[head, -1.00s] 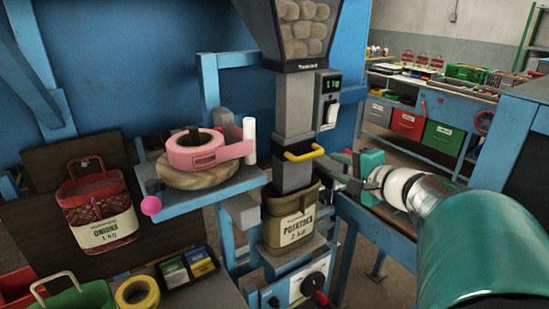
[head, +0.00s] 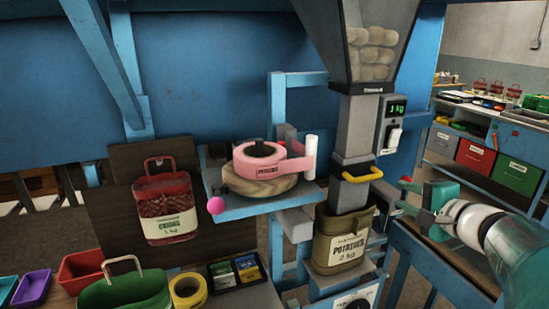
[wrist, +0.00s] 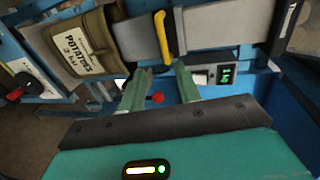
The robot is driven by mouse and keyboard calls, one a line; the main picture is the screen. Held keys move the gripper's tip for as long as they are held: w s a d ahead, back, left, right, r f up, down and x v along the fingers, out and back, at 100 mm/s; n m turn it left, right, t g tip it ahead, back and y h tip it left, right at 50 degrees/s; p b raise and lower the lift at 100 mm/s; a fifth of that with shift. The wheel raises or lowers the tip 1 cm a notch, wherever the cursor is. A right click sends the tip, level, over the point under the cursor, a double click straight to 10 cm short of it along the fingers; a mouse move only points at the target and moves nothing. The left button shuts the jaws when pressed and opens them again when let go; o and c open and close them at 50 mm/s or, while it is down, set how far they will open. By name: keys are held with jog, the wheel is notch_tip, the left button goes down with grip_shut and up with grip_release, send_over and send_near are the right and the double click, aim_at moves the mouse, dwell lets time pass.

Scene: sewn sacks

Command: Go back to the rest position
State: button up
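My gripper (head: 402,197) is at the right of the head view, to the right of the potato sack and the grey chute. In the wrist view its two fingers (wrist: 160,72) stand apart with nothing held between them.
A pink tape dispenser (head: 265,165) sits on a blue shelf with a pink ball (head: 216,206) at its corner. A red onion sack (head: 167,205) hangs at left. Coloured bins (head: 80,272) stand at lower left. A scale display reads 1 kg (head: 398,108). A workbench (head: 450,150) stands behind.

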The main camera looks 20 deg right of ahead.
jog(key=s+a+f+n+g+y, duration=0.1)
jog(key=a+f+n+g+y, duration=0.2)
jog(key=a, duration=0.7)
jog(key=a+f+n+g+y, duration=0.1)
jog(key=a+f+n+g, duration=0.3)
jog(key=a, duration=0.7)
jog(key=s+a+f+n+g+h, duration=0.3)
jog(key=s+a+f+n+h, duration=0.1)
jog(key=s+a+n, duration=0.4)
jog(key=shift+s+a+n+h, duration=0.15)
jog(key=shift+s+n+h, duration=0.25)
jog(key=shift+s+n, duration=0.6)
jog(key=shift+w, duration=0.2)
